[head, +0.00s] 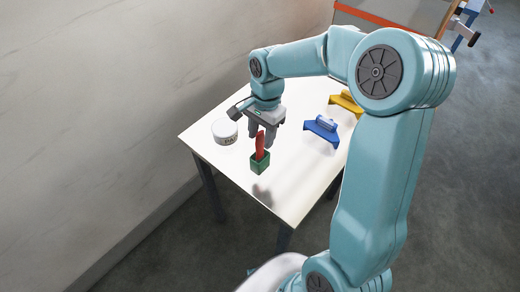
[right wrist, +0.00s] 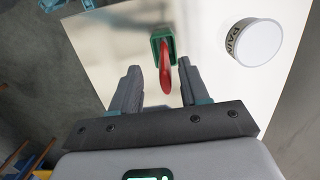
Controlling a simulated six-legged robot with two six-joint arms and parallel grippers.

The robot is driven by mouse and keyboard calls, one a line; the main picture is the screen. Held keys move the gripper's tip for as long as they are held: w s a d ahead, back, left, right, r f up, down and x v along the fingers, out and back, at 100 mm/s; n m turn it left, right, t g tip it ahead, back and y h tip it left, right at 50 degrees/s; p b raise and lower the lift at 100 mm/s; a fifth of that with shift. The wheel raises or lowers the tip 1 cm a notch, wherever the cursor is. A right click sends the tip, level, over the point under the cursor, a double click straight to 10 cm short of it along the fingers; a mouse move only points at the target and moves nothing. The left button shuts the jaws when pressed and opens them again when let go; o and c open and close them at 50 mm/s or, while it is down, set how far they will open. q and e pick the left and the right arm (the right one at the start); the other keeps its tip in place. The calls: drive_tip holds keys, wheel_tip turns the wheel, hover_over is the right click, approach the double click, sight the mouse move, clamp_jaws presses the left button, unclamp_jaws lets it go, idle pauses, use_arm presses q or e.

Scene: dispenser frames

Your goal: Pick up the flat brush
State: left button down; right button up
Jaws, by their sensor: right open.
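The flat brush (head: 260,144) shows as a red handle standing up from a small green square holder (head: 259,164) on the white table. Its lower end is hidden inside the holder. In the right wrist view the red brush (right wrist: 165,72) points toward the camera from the green holder (right wrist: 160,42). My right gripper (head: 262,134) is open above the holder, close over the brush. In the right wrist view its two fingers (right wrist: 160,72) stand on either side of the red handle, with gaps on both sides. My left gripper is not in view.
A white round tin (head: 224,131) with dark lettering stands at the table's left, near the wall. A blue bracket-like object (head: 321,130) and a yellow one (head: 346,103) lie to the right. The front part of the white table (head: 292,193) is clear.

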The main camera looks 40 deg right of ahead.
sight(260, 143)
drive_tip(key=f, duration=0.3)
drive_tip(key=shift+w+f, duration=0.1)
drive_tip(key=shift+w, duration=0.3)
drive_tip(key=shift+f, duration=0.2)
drive_tip(key=shift+s+a+r, duration=0.15)
drive_tip(key=shift+s, duration=0.15)
drive_tip(key=shift+w, duration=0.25)
drive_tip(key=c, duration=0.7)
clamp_jaws()
drive_tip(key=shift+s, duration=0.1)
